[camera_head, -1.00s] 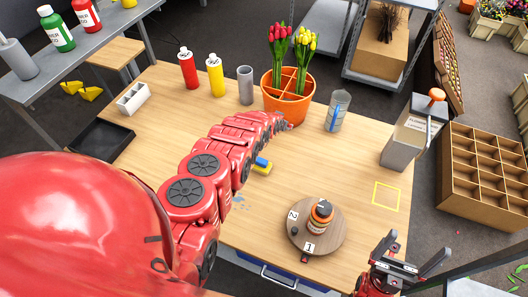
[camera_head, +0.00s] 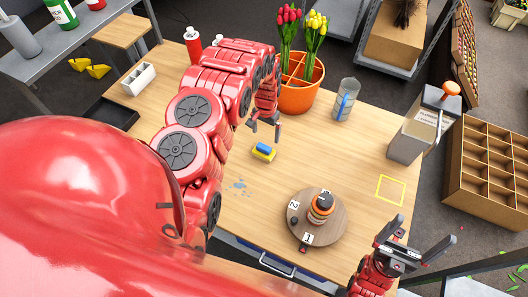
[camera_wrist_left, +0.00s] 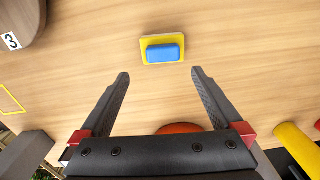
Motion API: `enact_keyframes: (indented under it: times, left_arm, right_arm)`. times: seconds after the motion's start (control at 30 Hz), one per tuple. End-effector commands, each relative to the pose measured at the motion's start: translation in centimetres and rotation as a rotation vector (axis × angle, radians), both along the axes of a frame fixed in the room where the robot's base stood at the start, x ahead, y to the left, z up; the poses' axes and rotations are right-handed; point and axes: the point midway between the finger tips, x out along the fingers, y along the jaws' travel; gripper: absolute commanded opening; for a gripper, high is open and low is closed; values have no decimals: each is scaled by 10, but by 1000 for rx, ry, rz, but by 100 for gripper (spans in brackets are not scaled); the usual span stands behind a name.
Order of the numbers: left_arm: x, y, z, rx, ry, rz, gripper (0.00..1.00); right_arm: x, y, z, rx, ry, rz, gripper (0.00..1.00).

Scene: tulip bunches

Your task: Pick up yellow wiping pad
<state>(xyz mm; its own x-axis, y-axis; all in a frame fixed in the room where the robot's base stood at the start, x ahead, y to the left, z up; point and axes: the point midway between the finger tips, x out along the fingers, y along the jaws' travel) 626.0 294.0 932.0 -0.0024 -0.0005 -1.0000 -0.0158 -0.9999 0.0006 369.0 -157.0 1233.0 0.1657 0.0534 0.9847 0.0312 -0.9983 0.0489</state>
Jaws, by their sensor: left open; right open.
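The yellow wiping pad (camera_head: 261,156) lies flat on the wooden table, with a blue block-shaped grip (camera_head: 263,149) on top. In the left wrist view the pad's yellow edge (camera_wrist_left: 147,58) shows around the blue grip, beyond my fingertips and roughly centred between them. My left gripper (camera_head: 264,132) points down over the table, just behind the pad in the head view, open and empty. It also shows open in the left wrist view (camera_wrist_left: 160,82). My right gripper (camera_head: 413,246) is open and empty near the table's right front corner.
An orange pot (camera_head: 297,97) with tulips stands behind my left gripper. Blue wet spots (camera_head: 239,184) lie left of the turntable. The table around the pad is clear.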

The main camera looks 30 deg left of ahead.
Motion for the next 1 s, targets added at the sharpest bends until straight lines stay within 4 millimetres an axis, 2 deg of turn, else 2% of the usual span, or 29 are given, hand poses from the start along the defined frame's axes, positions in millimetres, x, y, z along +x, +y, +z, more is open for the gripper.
enact_keyframes:
  times: [0.03,0.1,0.37,0.6,0.87,1.0]
  left_arm:
    - [-2,0,-17,-2,3,0,100]
    - [-1,0,-31,-1,2,1,100]
    - [-1,2,-52,0,0,1,100]
    - [-4,6,-91,-1,-2,0,100]
    - [-3,6,-92,0,-3,1,100]
    - [-3,6,-92,0,-2,1,77]
  right_arm:
    - [0,0,-7,0,0,0,100]
    - [0,0,-11,0,0,0,100]
    - [0,0,-16,0,0,0,100]
    - [0,0,-33,0,0,0,100]
    - [0,0,-32,0,0,0,100]
    - [0,0,-32,0,0,0,100]
